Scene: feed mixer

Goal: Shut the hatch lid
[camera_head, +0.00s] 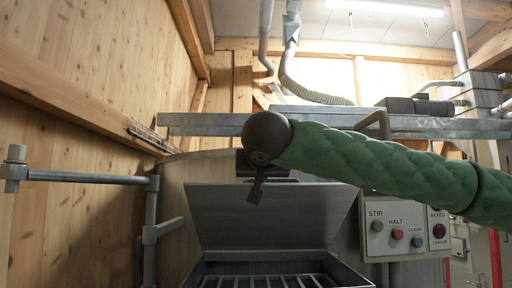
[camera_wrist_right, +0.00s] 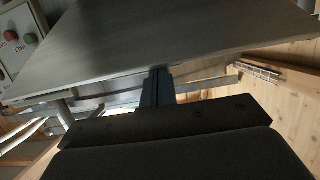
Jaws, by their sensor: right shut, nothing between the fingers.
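The hatch lid (camera_head: 265,222) is a grey metal plate. It stands open, tilted up behind the hatch opening, whose barred grate (camera_head: 265,282) shows at the bottom of the head view. My right gripper (camera_head: 256,192) points down at the lid's upper edge, shut and empty. In the right wrist view the lid (camera_wrist_right: 150,40) fills the upper part, and the fingers of my right gripper (camera_wrist_right: 158,80) reach its near edge. I cannot tell whether they touch it. My left gripper is not in view.
A control box (camera_head: 392,226) with several buttons stands right of the hatch. A grey pipe rail (camera_head: 90,178) is at the left by the wooden wall. A metal beam (camera_head: 210,124) crosses behind my right wrist.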

